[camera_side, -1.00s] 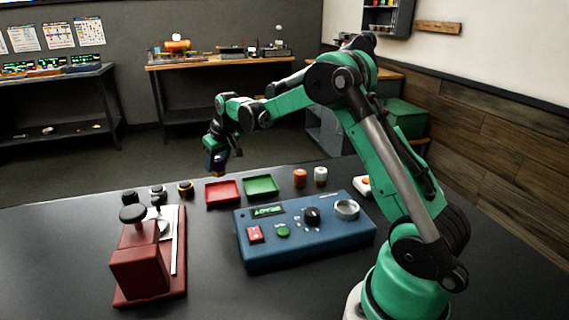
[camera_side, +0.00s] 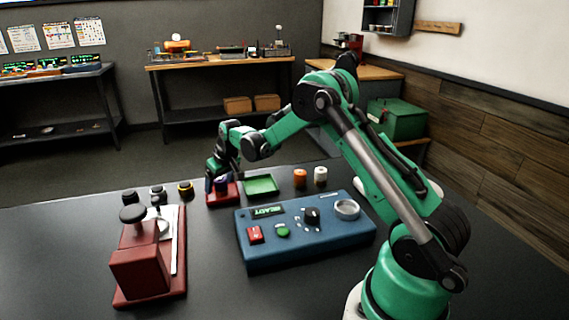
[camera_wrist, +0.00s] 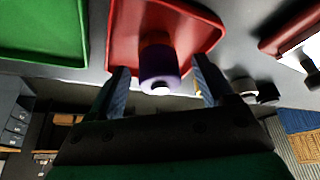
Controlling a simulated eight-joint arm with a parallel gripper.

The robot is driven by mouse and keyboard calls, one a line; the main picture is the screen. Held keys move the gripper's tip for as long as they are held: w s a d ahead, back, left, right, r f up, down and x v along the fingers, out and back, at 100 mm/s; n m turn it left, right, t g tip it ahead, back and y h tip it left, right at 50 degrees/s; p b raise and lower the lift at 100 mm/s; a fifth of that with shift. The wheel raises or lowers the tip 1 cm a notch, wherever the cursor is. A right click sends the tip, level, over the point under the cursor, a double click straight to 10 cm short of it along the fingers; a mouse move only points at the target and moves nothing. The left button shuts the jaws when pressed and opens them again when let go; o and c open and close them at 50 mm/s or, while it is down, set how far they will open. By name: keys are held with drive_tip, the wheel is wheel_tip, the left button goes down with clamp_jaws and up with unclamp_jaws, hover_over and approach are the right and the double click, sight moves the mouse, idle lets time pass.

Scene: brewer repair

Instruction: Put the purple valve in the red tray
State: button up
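The purple valve (camera_wrist: 158,68) stands in the red tray (camera_wrist: 120,30), an orange band on its far end against the tray floor. In the side view the purple valve (camera_side: 222,184) shows as a small dark purple shape in the red tray (camera_side: 230,201). My gripper (camera_wrist: 160,85) has its fingers on either side of the valve, with a visible gap on each side, so it looks open. In the side view my gripper (camera_side: 221,178) is low over the red tray and partly hides it.
The green tray (camera_side: 261,185) sits just right of the red one. The blue control box (camera_side: 300,235) is in front. Orange (camera_side: 300,178) and white (camera_side: 320,176) valves stand at right. A red press (camera_side: 140,270) and several dark knobs are at left.

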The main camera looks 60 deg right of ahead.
drive_tip(key=d+v, duration=0.1)
drive_tip(key=v, duration=1.1)
drive_tip(key=s+a+n+t+y, duration=0.1)
drive_tip(key=s+a+n+t, duration=0.1)
drive_tip(key=s+a, duration=1.3)
drive_tip(key=shift+a+r+n+t, duration=0.3)
drive_tip(key=shift+a+r+t, duration=0.2)
drive_tip(key=shift+a, duration=0.3)
